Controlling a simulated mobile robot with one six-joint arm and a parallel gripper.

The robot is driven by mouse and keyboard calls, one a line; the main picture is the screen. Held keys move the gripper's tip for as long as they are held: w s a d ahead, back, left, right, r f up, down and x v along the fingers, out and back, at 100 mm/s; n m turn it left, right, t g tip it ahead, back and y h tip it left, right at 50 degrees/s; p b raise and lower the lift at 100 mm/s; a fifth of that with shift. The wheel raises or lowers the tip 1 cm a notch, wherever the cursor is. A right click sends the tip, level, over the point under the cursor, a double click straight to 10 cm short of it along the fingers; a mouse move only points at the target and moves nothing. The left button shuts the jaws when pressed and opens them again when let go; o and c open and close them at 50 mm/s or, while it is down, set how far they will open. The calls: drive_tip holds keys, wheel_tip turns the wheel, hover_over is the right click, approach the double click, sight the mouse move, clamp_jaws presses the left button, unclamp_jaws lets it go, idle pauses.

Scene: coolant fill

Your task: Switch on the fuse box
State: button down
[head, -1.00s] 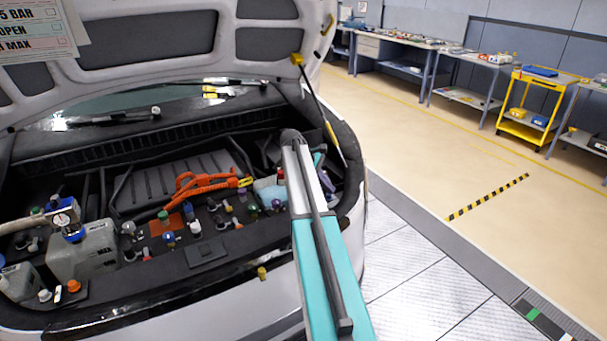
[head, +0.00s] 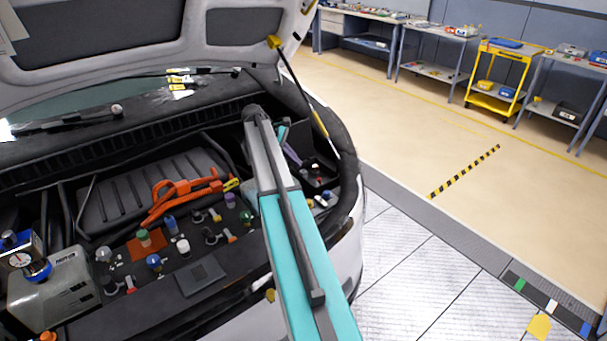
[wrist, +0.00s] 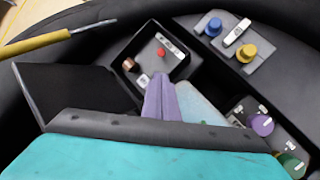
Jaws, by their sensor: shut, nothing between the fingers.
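The fuse box looks to be the open black box (wrist: 165,50) in the wrist view. Inside it are a small red round button (wrist: 161,52), a copper-coloured round part and pale labels. A dark flat panel, seemingly its lid (wrist: 75,92), stands open at its left. The box (head: 318,172) also shows in the head view, right of my arm, at the bay's right side. My gripper (wrist: 160,80), with lavender fingers, is shut and empty. Its tips overlap the box's near edge in the wrist view; I cannot tell whether they touch. The fingers partly hide that edge.
Blue (wrist: 213,27) and yellow (wrist: 246,53) caps are right of the box; purple (wrist: 262,124) and green knobs are lower right. A yellow-ended hood strut (head: 300,85) rises beside the bay. Orange cables (head: 180,192) lie left of my arm. The floor right of the car is clear.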

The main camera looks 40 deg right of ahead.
sight(319, 181)
idle(0.4)
drive_tip(key=shift+p+x, duration=1.65)
drive_tip(key=shift+x, duration=3.3)
drive_tip(key=shift+s+a, duration=0.1)
drive_tip(key=shift+a, duration=0.05)
drive_tip(key=shift+r, duration=0.1)
drive_tip(key=shift+d, duration=0.2)
